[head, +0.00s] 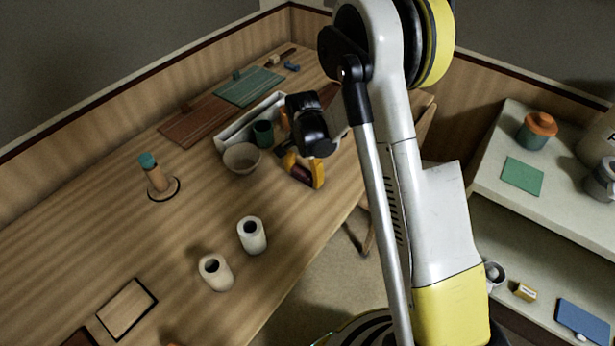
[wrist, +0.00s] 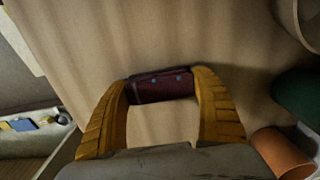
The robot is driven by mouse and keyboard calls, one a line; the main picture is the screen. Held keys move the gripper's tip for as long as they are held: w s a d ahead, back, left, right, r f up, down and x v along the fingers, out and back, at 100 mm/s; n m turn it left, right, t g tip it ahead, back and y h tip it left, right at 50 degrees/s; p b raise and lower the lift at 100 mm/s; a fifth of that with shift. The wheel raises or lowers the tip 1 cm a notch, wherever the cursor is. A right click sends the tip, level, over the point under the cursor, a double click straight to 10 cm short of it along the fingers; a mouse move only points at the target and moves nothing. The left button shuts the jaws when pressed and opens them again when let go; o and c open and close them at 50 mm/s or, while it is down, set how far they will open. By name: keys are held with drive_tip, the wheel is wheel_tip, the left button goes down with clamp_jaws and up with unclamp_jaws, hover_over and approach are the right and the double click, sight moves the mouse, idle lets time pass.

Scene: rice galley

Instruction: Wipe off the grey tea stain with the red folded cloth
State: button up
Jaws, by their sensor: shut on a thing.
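The red folded cloth (wrist: 160,86) is dark red with small blue spots. It shows between the yellow fingers of my gripper (head: 304,171), which is shut on it. In the wrist view the cloth spans the gap between the two fingertips, above the wooden table. In the head view my gripper is near the table's right edge, and the cloth is a small dark red patch between the fingers. I cannot tell whether the cloth touches the tabletop. I cannot make out the grey tea stain in either view.
A beige bowl (head: 241,158), a green cup (head: 263,133) and a white tray (head: 230,137) stand close to my gripper. Two pale cylinders (head: 251,236) stand nearer the front. A teal-topped wooden piece (head: 155,175) stands at left. The wooden table (head: 95,235) has clear room at left.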

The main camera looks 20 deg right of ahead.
sight(300, 170)
drive_tip(key=shift+w+a, duration=0.35)
drive_tip(key=shift+w, duration=0.15)
drive_tip(key=shift+r, duration=0.2)
drive_tip(key=shift+r+p, duration=0.4)
drive_tip(key=shift+r, duration=0.1)
drive_tip(key=shift+r, duration=0.1)
drive_tip(key=shift+r+p, duration=1.5)
drive_tip(key=shift+r, duration=1)
drive_tip(key=shift+f, duration=0.1)
